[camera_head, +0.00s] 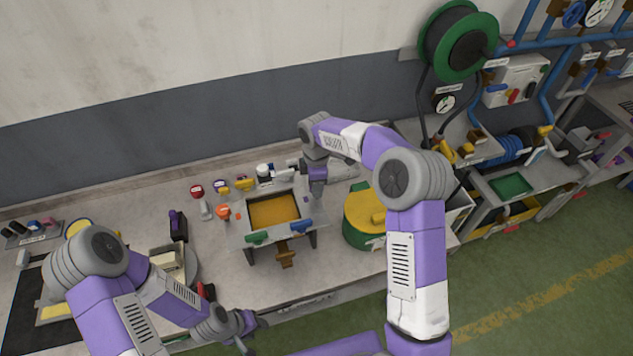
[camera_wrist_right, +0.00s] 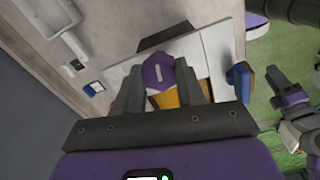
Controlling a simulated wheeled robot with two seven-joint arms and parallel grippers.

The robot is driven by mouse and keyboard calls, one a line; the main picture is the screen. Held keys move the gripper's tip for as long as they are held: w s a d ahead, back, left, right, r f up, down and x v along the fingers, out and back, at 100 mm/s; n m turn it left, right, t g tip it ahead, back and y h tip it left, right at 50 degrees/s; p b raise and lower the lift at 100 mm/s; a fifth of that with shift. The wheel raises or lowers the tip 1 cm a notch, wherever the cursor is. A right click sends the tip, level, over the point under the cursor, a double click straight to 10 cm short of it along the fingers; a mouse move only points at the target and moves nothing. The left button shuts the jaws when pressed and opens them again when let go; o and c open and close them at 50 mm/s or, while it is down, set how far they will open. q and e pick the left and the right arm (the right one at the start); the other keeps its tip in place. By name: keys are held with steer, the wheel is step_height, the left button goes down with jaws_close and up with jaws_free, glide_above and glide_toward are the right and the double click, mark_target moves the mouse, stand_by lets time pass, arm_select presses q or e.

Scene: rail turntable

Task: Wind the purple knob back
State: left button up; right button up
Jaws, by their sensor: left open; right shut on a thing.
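The purple knob (camera_wrist_right: 158,74) shows in the right wrist view, many-sided with a short pale mark on its face. My right gripper (camera_wrist_right: 163,82) is shut on it, one finger on each side. The knob sits at a grey fixture (camera_head: 242,219) with an orange-yellow panel (camera_head: 275,210). In the head view my right gripper (camera_head: 316,186) reaches down at the fixture's back right, and hides the knob. My left gripper (camera_head: 247,328) is open and empty, low by the bench's front edge, away from the fixture.
The fixture has a green block (camera_head: 257,238) and a blue block (camera_head: 301,226) at its front corners. A green and yellow drum (camera_head: 362,221) stands close to its right. Small coloured controls, including a red knob (camera_head: 197,191), stand to its left.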

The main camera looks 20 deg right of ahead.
steer(key=shift+n, duration=0.6)
steer(key=o, duration=1)
steer(key=shift+o, duration=0.2)
step_height(320, 180, up, 8)
steer(key=shift+f, duration=0.15)
steer(key=shift+f, duration=0.1)
